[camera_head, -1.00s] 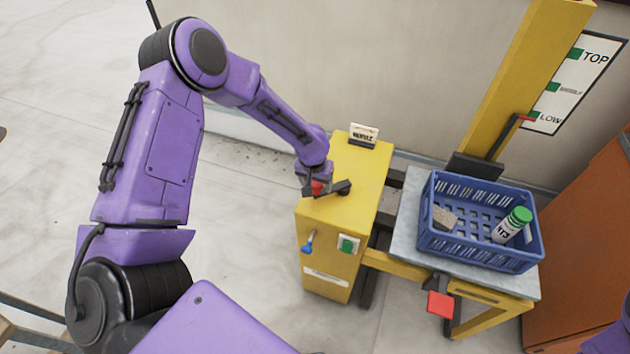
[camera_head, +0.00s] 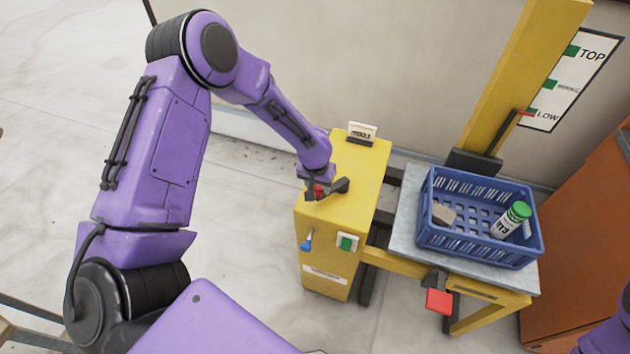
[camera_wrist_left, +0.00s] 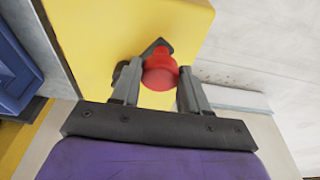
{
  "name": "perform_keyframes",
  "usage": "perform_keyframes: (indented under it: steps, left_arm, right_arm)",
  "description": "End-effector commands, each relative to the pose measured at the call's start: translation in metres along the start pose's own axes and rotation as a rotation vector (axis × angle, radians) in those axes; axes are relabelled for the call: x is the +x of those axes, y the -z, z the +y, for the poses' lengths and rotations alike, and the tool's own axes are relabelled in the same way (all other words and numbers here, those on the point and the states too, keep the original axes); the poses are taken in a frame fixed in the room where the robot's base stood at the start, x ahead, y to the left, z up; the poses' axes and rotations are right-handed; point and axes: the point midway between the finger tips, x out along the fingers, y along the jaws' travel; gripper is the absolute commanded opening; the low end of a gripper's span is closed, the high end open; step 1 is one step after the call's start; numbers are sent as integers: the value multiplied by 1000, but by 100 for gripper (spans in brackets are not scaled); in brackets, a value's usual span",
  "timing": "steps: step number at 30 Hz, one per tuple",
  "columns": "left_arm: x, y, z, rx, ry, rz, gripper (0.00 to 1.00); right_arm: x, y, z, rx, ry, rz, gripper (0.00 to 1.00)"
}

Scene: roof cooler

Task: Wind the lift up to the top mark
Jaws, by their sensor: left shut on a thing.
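My left gripper (camera_head: 315,191) is shut on the red knob (camera_wrist_left: 160,70) of the black crank (camera_head: 341,186) on top of the yellow winch box (camera_head: 350,212). In the left wrist view the knob sits between the two fingers (camera_wrist_left: 155,85), with the crank arm partly hidden behind it. The lift's grey platform (camera_head: 405,215) carries a blue crate (camera_head: 470,250). A red-tipped pointer (camera_head: 524,112) by the yellow mast (camera_head: 515,75) is level with about the LOW mark on the wall scale (camera_head: 570,80); TOP is at the upper end. My right gripper is out of view.
The crate holds a green-capped can (camera_head: 512,219) and a small pale block (camera_head: 443,213). The box has a green switch (camera_head: 346,242), a blue-handled key (camera_head: 307,241) and a small sign (camera_head: 361,133). A red pedal (camera_head: 439,301) sits below the platform. An orange cabinet (camera_head: 580,230) stands right.

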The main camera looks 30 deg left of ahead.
Motion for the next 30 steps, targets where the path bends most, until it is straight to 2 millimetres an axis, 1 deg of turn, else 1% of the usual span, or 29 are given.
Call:
perform_keyframes:
  steps: [1, 8, 17, 26, 30]
  left_arm:
    - [1, -3, 2, 1, -4, -5, 8]
    - [1, -4, 4, 1, -5, -5, 8]
    - [-1, -12, 20, 3, -5, -5, 8]
    - [-1, -12, 20, 0, -5, -4, 8]
    - [-1, -13, 24, 1, -5, -4, 8]
  right_arm:
    - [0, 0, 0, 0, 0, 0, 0]
    - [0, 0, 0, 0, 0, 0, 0]
    - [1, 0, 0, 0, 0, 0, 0]
    - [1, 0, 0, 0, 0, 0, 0]
    - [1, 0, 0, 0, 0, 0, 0]
